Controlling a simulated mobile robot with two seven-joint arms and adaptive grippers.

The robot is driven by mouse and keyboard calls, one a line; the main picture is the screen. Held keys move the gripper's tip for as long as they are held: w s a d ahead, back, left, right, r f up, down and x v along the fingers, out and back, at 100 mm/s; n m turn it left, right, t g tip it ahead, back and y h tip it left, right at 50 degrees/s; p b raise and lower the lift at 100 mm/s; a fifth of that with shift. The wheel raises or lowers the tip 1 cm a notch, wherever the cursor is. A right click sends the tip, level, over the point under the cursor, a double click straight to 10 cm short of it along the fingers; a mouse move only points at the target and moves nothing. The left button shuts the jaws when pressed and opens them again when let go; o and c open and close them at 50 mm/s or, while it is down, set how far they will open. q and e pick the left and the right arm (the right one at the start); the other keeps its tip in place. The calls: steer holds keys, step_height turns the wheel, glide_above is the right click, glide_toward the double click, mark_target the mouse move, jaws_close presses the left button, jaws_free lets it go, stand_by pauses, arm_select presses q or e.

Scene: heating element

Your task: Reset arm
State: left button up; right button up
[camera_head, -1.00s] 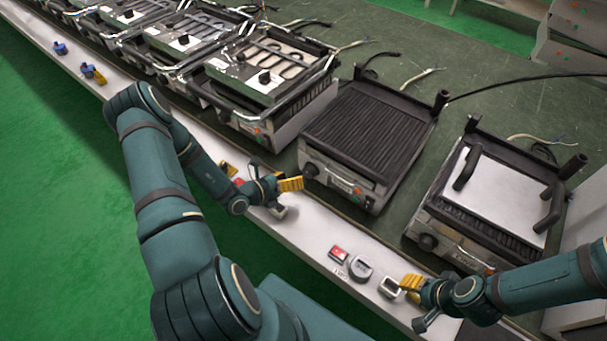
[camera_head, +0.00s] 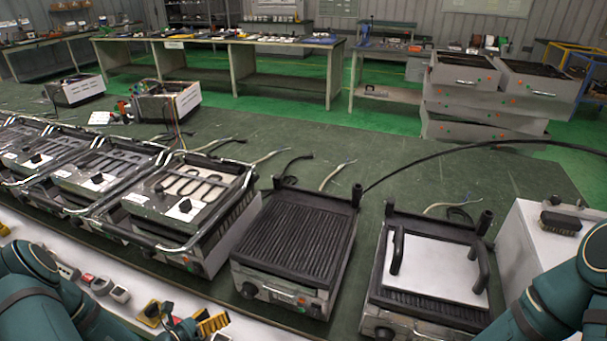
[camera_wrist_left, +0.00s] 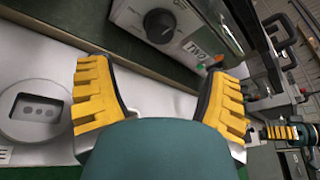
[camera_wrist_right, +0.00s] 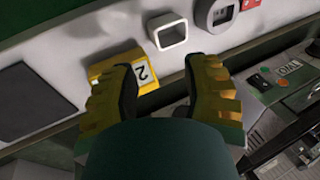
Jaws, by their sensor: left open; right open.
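My left gripper (camera_head: 182,318) is at the bottom left of the head view, over the white ledge. In the left wrist view its yellow fingers (camera_wrist_left: 165,95) are spread apart with nothing between them. My right gripper is outside the head view, where only its arm shows at right. In the right wrist view its fingers (camera_wrist_right: 162,75) are apart and empty, close to a yellow block marked 2 (camera_wrist_right: 148,76); I cannot tell whether they touch. A grill with open heating elements (camera_head: 190,195) stands left of a ridged grill (camera_head: 295,240) and a grill with a flat pale plate (camera_head: 435,265).
Small switch parts (camera_head: 103,286) lie along the white ledge. A square white frame (camera_wrist_right: 167,32) and a round grey part (camera_wrist_right: 215,14) lie near my right gripper. A white box (camera_head: 530,235) stands at right, and loose cables cross the green table (camera_head: 380,160). Workbenches stand behind.

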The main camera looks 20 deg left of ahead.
arm_select(q)
steer(key=s+d+f+m+g+h, duration=0.1)
steer(key=s+d+m+g, duration=0.6)
steer(key=d+m, duration=0.4)
steer(key=s+d+f+m+g+h, duration=0.15)
steer(key=s+d+m+g, duration=0.25)
steer(key=d+m+g, duration=0.6)
steer(key=w+d+r+m+t+y, duration=0.2)
steer(key=w+d+m+t+y, duration=0.2)
steer(key=m, duration=1.2)
steer(key=shift+w+d+r+t, duration=0.15)
steer(key=shift+d+r+t, duration=0.25)
steer(key=shift+d, duration=0.25)
